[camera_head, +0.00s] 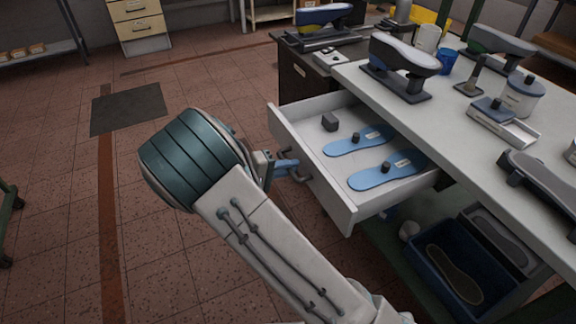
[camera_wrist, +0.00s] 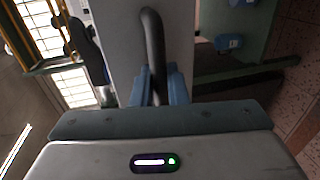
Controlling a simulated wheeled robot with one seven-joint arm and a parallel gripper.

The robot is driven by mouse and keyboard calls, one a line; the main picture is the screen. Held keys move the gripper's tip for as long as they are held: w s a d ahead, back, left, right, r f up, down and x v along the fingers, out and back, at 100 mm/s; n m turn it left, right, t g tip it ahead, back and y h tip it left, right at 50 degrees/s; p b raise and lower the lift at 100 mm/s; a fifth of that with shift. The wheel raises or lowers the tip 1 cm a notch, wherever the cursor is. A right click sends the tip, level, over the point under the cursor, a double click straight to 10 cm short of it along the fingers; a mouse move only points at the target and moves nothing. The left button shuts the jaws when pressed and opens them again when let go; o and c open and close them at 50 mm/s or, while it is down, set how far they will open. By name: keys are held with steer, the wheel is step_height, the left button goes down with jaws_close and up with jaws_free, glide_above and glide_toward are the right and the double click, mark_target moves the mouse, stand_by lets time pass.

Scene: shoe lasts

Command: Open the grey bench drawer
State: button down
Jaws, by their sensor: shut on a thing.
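The grey bench drawer (camera_head: 335,200) is pulled out from under the bench top in the head view. Inside it lie two blue sole-shaped pieces (camera_head: 362,140) with small dark knobs and a small dark block (camera_head: 329,122). My gripper (camera_head: 293,170) is at the drawer's front, with its blue fingers on the dark bar handle (camera_head: 305,176). In the wrist view the curved dark handle (camera_wrist: 152,45) runs down between the two blue fingers (camera_wrist: 160,88), and the gripper is shut on it. The lower end of the handle is hidden by the fingers.
The bench top (camera_head: 450,118) carries shoe lasts on stands, a white jar (camera_head: 522,95) and a blue cup (camera_head: 446,61). A dark blue crate (camera_head: 420,262) with soles stands below the drawer. The tiled floor left of my arm is clear, with a dark mat (camera_head: 128,109).

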steer(key=shift+s+a, duration=0.15)
steer(key=c, duration=1.5)
jaws_free()
steer(key=v, duration=1.4)
steer(key=shift+p, duration=0.3)
